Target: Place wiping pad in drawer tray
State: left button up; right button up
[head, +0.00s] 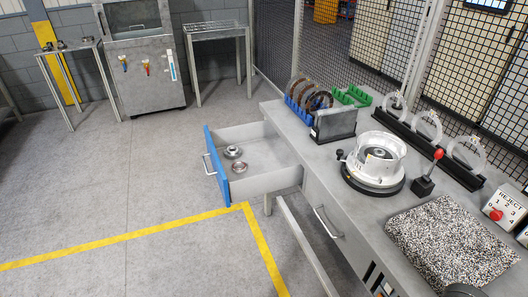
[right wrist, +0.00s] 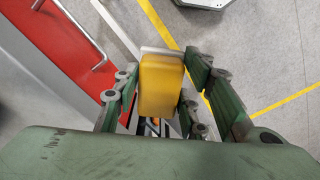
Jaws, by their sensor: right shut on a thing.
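In the right wrist view my right gripper (right wrist: 158,92) is shut on a yellow block (right wrist: 161,78), which appears to be the wiping pad. The block sits between the green fingers, above the floor, with a pale grey edge at its far end. In the head view the drawer (head: 262,183) with a blue front stands pulled out from the bench. Two small round metal parts (head: 233,152) (head: 239,167) lie inside it, toward its front, and the rest of its floor is bare. My left gripper is in neither view.
The bench (head: 335,185) carries a white round housing (head: 379,156), a rack of discs (head: 310,94), clear rings on a black stand (head: 428,125), a red-knobbed lever (head: 425,182) and a speckled mat (head: 450,243). A red panel with a handle (right wrist: 62,45) is left of the held block. Floor before the drawer is clear.

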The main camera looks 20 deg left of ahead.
aim_at(257, 160)
jog(key=i+j, duration=0.25)
jog(key=j, duration=0.15)
jog(key=i+j+z, duration=0.1)
jog(key=i+j, duration=0.15)
jog(key=j, duration=0.15)
jog(key=i+j+z, duration=0.1)
jog(key=i+j, duration=0.15)
jog(key=j, duration=0.2)
jog(key=i+j, duration=0.2)
jog(key=j, duration=0.2)
jog(key=i+j+z, duration=0.1)
jog(key=i+j, duration=0.15)
jog(key=j, duration=0.2)
jog(key=i+j, duration=0.2)
jog(key=j, duration=0.25)
jog(key=i+j+z, duration=0.1)
jog(key=j, duration=0.35)
jog(key=i+j+z, duration=0.1)
jog(key=i+j, duration=0.2)
jog(key=j, duration=0.2)
